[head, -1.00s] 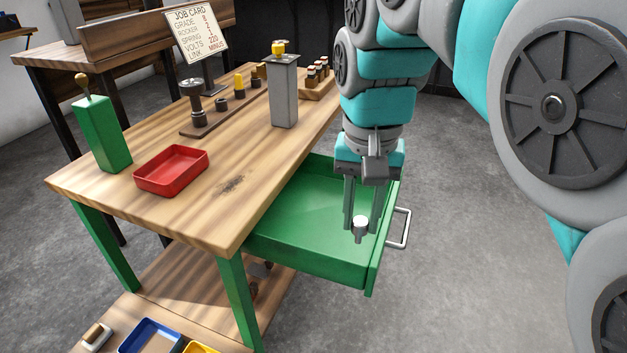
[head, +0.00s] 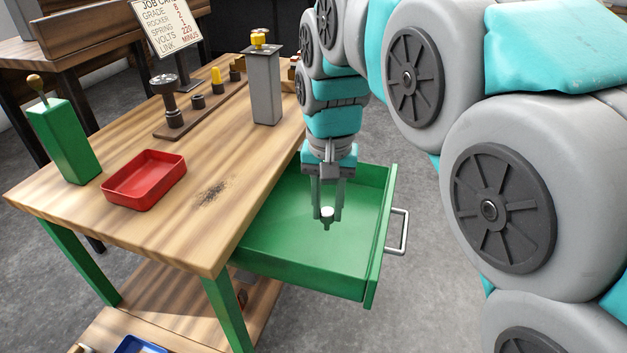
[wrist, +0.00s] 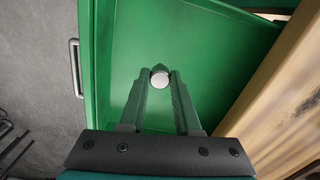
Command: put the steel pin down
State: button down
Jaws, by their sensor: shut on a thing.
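The steel pin (head: 327,214) is a short pale metal piece with a round white-grey top. My gripper (head: 327,211) is shut on it and points down over the open green drawer (head: 300,262). In the wrist view the pin's round top (wrist: 160,81) shows between the fingertips of my gripper (wrist: 160,80), with the drawer's green floor (wrist: 180,40) behind it. The pin's lower end shows just below the fingers in the head view. I cannot tell whether it touches the drawer floor.
The drawer sticks out of the wooden bench (head: 150,222) and has a metal handle (head: 399,232). A red tray (head: 145,180), a green box with a lever (head: 64,140), a grey post (head: 264,88) and a dark rack (head: 195,112) stand on the bench. The drawer floor looks clear.

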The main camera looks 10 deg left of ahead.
jog(key=w+a, duration=0.1)
jog(key=w, duration=0.2)
jog(key=w+a, duration=0.2)
jog(key=w+a+f+p, duration=0.1)
jog(key=w+a, duration=0.1)
jog(key=w, duration=0.1)
jog(key=shift+w+a, duration=0.1)
jog(key=shift+w, duration=0.25)
jog(key=shift+f, duration=1.7)
jog(key=shift+f, duration=0.15)
jog(key=c, duration=0.6)
grip_release()
notch_tip(320, 180, up, 12)
jog(key=shift+r, duration=0.2)
